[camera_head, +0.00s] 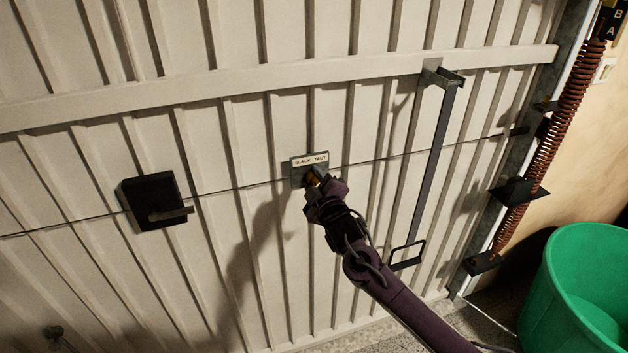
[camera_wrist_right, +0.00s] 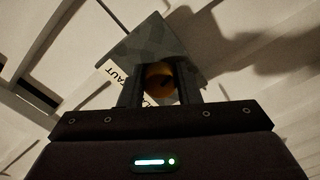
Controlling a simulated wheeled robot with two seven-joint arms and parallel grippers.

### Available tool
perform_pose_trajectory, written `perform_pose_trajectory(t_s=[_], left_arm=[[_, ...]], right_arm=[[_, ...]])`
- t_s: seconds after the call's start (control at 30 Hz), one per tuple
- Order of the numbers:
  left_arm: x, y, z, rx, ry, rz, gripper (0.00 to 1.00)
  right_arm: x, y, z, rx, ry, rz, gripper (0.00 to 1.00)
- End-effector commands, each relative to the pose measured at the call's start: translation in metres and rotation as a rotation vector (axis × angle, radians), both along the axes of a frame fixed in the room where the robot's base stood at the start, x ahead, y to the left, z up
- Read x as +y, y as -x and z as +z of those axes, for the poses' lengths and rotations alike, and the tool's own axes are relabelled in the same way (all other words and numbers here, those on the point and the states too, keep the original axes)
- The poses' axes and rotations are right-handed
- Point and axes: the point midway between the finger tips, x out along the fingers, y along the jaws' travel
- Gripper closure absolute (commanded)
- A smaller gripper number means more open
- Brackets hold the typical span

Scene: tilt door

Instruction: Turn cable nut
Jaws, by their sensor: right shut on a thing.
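The cable nut (camera_wrist_right: 160,80) is a small round brass-yellow piece. It sits in front of a grey bracket plate (camera_head: 308,167) on the ribbed door, under a label that reads "SLACK" and "TAUT". My right gripper (camera_head: 317,184) reaches up to the plate from the lower right. In the right wrist view its fingers (camera_wrist_right: 160,88) stand on both sides of the nut, shut on it. In the head view the gripper hides most of the nut. A thin cable (camera_head: 240,188) runs across the door at the plate's height. My left gripper is not in view.
A black box with a handle (camera_head: 153,202) is on the door at left. A long grey bar (camera_head: 432,160) with a loop at its foot hangs right of my arm. A rusty coil spring (camera_head: 545,140) and a green tub (camera_head: 575,290) stand at the right.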

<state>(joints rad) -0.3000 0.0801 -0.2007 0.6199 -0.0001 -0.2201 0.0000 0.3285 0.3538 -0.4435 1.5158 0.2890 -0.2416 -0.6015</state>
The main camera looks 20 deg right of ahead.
Motion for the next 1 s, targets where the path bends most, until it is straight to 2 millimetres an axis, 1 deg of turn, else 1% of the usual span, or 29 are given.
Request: perform_pose_trajectory(t_s=[0.2, 0.4, 0.97, 1.0], left_arm=[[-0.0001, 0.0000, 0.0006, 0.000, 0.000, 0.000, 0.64], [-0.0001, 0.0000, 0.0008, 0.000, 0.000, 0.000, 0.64], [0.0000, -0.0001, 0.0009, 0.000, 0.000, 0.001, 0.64], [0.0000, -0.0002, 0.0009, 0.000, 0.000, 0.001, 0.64]], right_arm=[[0.0000, 0.0002, -0.0014, 0.008, -0.130, -0.001, 0.93], [0.0000, 0.0003, -0.0020, 0.011, -0.200, -0.001, 0.93], [0.0003, 0.0003, -0.0024, 0.013, -0.231, 0.000, 0.93], [0.0003, 0.0003, -0.0024, 0.013, -0.231, 0.000, 0.69]])
